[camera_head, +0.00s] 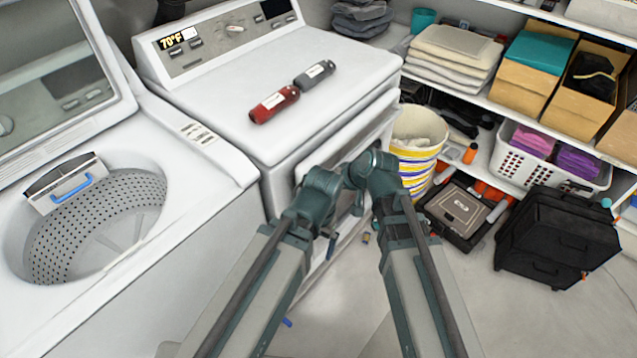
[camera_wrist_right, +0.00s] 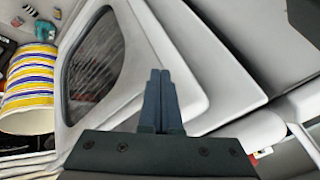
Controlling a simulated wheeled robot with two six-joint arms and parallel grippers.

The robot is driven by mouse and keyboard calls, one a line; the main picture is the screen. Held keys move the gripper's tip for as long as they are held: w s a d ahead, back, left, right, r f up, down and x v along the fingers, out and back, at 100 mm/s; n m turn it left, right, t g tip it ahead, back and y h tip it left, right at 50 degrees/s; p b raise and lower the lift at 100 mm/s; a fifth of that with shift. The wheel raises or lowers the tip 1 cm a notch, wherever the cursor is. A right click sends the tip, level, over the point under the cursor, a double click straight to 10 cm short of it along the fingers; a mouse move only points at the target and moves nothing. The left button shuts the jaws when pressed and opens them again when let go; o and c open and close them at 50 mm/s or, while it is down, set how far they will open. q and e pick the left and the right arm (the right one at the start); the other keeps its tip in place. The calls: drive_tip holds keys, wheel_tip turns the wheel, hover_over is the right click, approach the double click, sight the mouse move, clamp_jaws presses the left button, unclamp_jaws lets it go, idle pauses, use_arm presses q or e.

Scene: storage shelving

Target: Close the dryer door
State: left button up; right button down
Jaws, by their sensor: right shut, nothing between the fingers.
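The white dryer (camera_head: 335,75) stands in the middle of the head view. Its door (camera_head: 378,125) shows at the front, partly hidden behind my wrists, and seems to stand out a little from the body. In the right wrist view the door's dark window (camera_wrist_right: 93,65) and pale frame are close, left of and behind my right gripper (camera_wrist_right: 160,75). Its two fingers are together and empty, and I cannot tell if they touch the door. My left wrist (camera_head: 322,188) is in front of the dryer; its fingers do not show clearly. The right fingers are hidden in the head view.
An open-topped washer (camera_head: 215,150) with its lid raised is at the left. A red bottle (camera_head: 275,104) and a grey bottle (camera_head: 315,74) lie on the dryer. A striped basket (camera_head: 418,150) stands right of the door. A black case (camera_head: 555,240) is on the floor.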

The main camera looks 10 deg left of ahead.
use_arm(q)
wheel_tip(320, 180, up, 4)
drive_tip(key=p, duration=0.3)
drive_tip(key=shift+d+r, duration=0.15)
drive_tip(key=shift+r, duration=0.05)
use_arm(e)
drive_tip(key=v, duration=0.6)
drive_tip(key=shift+s+d+f, duration=0.3)
drive_tip(key=shift+d, duration=0.05)
use_arm(q)
wheel_tip(320, 180, up, 6)
drive_tip(key=p, duration=0.5)
drive_tip(key=shift+f+p, duration=0.2)
drive_tip(key=shift+p, duration=0.2)
drive_tip(key=shift+f, duration=0.1)
drive_tip(key=shift+c, duration=0.2)
use_arm(e)
drive_tip(key=s+d+r+n+g+h, duration=0.1)
drive_tip(key=s+d+g+h, duration=0.3)
drive_tip(key=s, duration=0.8)
drive_tip(key=d+n+h, duration=0.1)
drive_tip(key=d+h, duration=0.1)
drive_tip(key=h, duration=0.1)
drive_tip(key=shift+r+g, duration=0.2)
drive_tip(key=shift+g, duration=0.2)
